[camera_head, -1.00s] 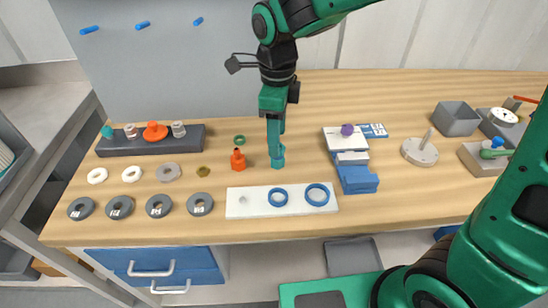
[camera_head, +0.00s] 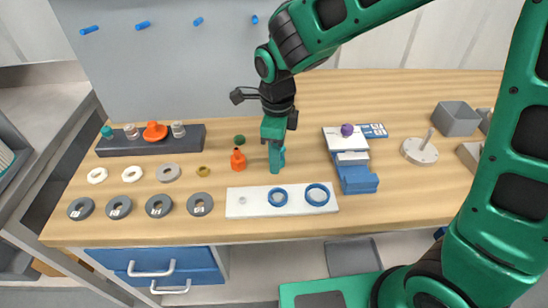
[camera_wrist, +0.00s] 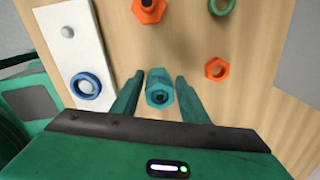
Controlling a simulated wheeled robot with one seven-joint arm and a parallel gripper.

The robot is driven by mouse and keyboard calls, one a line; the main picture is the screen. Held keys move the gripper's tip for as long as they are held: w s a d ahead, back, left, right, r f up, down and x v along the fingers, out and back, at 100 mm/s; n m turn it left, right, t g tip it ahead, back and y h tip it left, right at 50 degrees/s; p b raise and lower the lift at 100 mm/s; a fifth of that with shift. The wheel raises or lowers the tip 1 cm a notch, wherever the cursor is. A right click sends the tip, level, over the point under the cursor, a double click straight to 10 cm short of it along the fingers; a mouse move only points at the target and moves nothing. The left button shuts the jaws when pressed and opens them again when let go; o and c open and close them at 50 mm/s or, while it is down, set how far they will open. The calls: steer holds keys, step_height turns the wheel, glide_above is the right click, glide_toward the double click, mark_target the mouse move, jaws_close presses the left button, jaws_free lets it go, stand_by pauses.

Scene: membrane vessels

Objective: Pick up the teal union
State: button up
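The teal union (camera_wrist: 160,90) stands on the table between my two fingers in the wrist view, with its open hex end facing the camera. It also shows in the head view (camera_head: 281,155), partly covered by my fingers. My gripper (camera_wrist: 161,76) is open around it, one finger on each side, with a narrow gap showing at the fingertips. In the head view my gripper (camera_head: 276,165) is low over the table, pointing down. Whether a finger touches the union lower down cannot be told.
An orange fitting (camera_head: 238,161) and a green ring (camera_head: 239,139) are close on the left. A white plate (camera_head: 255,206) with blue rings lies in front. A blue-and-white stand (camera_head: 358,180) is to the right. A brass-coloured nut (camera_head: 203,171) lies farther left.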

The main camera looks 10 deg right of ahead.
steer(key=c, duration=0.7)
steer(key=shift+r, duration=0.15)
steer(key=shift+r, duration=1.35)
steer(key=shift+s+a+r, duration=1)
steer(key=shift+s+r, duration=0.65)
steer(key=shift+r, duration=0.55)
steer(key=shift+s+a+r, duration=0.95)
steer(key=shift+s+r, duration=0.75)
steer(key=shift+r, duration=0.45)
steer(key=shift+s+a+r, duration=1)
steer(key=shift+s+r, duration=0.65)
steer(key=shift+r, duration=0.55)
